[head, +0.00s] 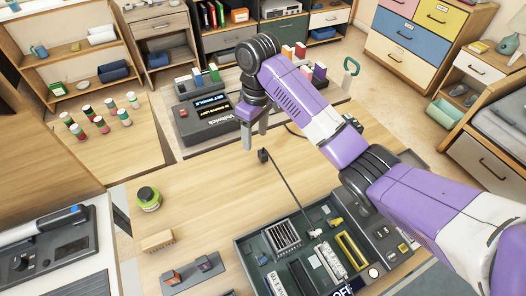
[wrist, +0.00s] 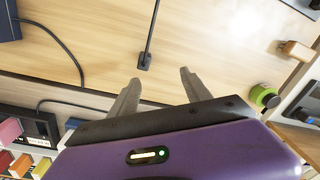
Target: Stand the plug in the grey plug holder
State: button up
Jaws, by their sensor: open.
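The black plug (head: 263,156) is on the wooden table, its cord running toward the dark tray at lower right. It also shows in the wrist view (wrist: 145,62), just beyond and between my fingertips. My gripper (head: 254,142) is open above the table, close to the plug, with nothing between its fingers. It also shows in the wrist view (wrist: 158,76). A low grey holder (head: 180,284) at the table's front left carries two small dark blocks; I cannot tell if it is the plug holder.
A dark tray (head: 240,244) of electronic parts fills the front right. A dark device with lit displays (head: 208,118) sits behind my gripper. The table's middle is mostly clear.

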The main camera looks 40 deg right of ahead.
aim_at(263, 152)
jog(key=n, duration=0.2)
jog(key=d+n, duration=0.1)
jog(key=n, duration=0.1)
jog(key=f+n, duration=0.1)
jog(key=n, duration=0.1)
jog(key=shift+s+d+f, duration=0.1)
jog(key=shift+s+d, duration=0.05)
jog(key=shift+d, duration=0.1)
jog(key=n, duration=0.1)
jog(key=d+n, duration=0.1)
jog(key=n, duration=0.1)
jog(key=shift+d+f+n, duration=0.1)
jog(key=shift+d+n, duration=0.05)
jog(key=shift+n, duration=0.15)
jog(key=n, duration=0.2)
jog(key=shift+d+f+n+h, duration=0.1)
jog(key=shift+d+n+h, duration=0.1)
jog(key=shift+n+h, duration=0.1)
notch_tip(263, 152, down, 2)
jog(key=shift+a+f+b, duration=0.1)
jog(key=shift+f+b, duration=0.15)
jog(key=shift+b, duration=0.1)
jog(key=shift+a+f, duration=0.1)
jog(key=shift+f, duration=2.5)
grip_shut()
